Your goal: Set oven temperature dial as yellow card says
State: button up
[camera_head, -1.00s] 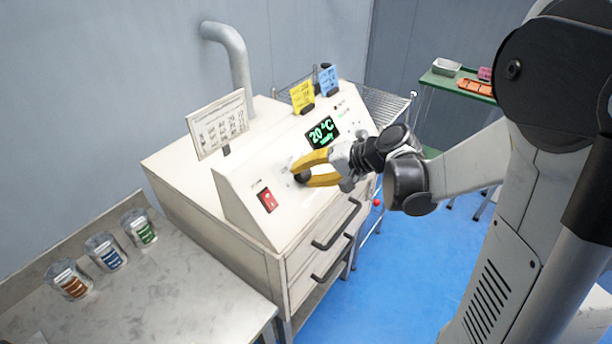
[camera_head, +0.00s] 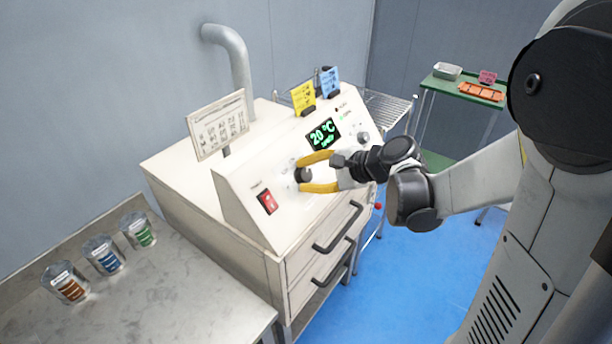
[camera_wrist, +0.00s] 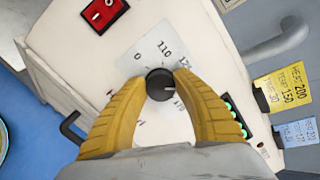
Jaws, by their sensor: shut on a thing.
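The black temperature dial (camera_wrist: 160,86) sits on the sloped panel of the white oven (camera_head: 205,240); its light pointer mark faces right in the wrist view. My gripper (camera_wrist: 158,78) is shut on the dial, with one yellow finger on each side; it also shows in the head view (camera_head: 302,173). Scale numbers 0 and 110 are readable around the dial; others are partly hidden by a finger. The display (camera_head: 323,134) reads 20 °C in green. The yellow card (camera_head: 303,97) stands on the oven top; in the wrist view (camera_wrist: 281,88) it shows 200, 150 and 30.
A red switch (camera_head: 267,202) is left of the dial. A blue card (camera_head: 329,83) stands beside the yellow one, and a white chart (camera_head: 218,125) stands further left. Several jars (camera_head: 104,256) stand on the metal bench. A green-topped cart (camera_head: 440,84) is at the back right.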

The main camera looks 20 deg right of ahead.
jog(key=shift+m, duration=0.7)
jog(key=o, duration=1.2)
jog(key=v, duration=1.2)
jog(key=shift+s, duration=0.1)
